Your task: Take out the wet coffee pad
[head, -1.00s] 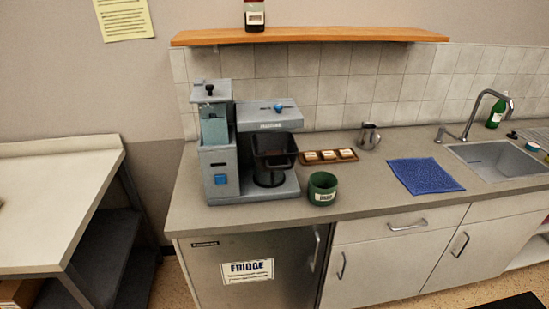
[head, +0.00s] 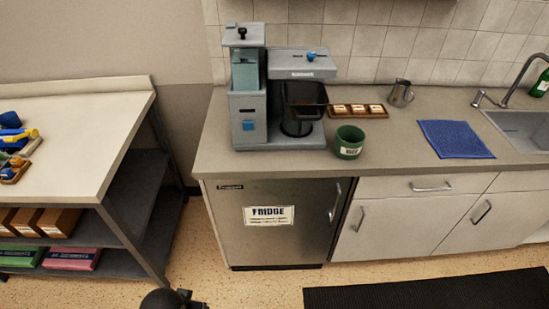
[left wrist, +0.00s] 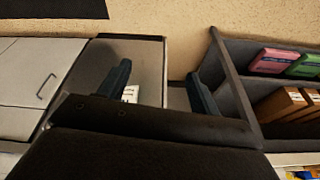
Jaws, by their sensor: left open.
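The grey coffee machine (head: 247,100) stands on the counter in the head view, with a blue square button on its front. A dark brew basket (head: 303,98) sits under the machine's right-hand head. The wet coffee pad is not visible; the inside of the basket cannot be seen. A green tub (head: 350,142) with a white label stands on the counter, right of the machine. My left gripper (left wrist: 158,72) is open and empty in the left wrist view, with floor and fridge front beyond it. A dark part of my arm shows at the head view's bottom edge. My right gripper is not in view.
A wooden tray (head: 358,111) with small labelled pieces, a metal jug (head: 401,93), a blue cloth (head: 455,139) and the sink (head: 520,130) line the counter. The fridge (head: 270,220) is below. A shelved side table (head: 75,140) stands left. A black mat (head: 430,292) lies on open floor.

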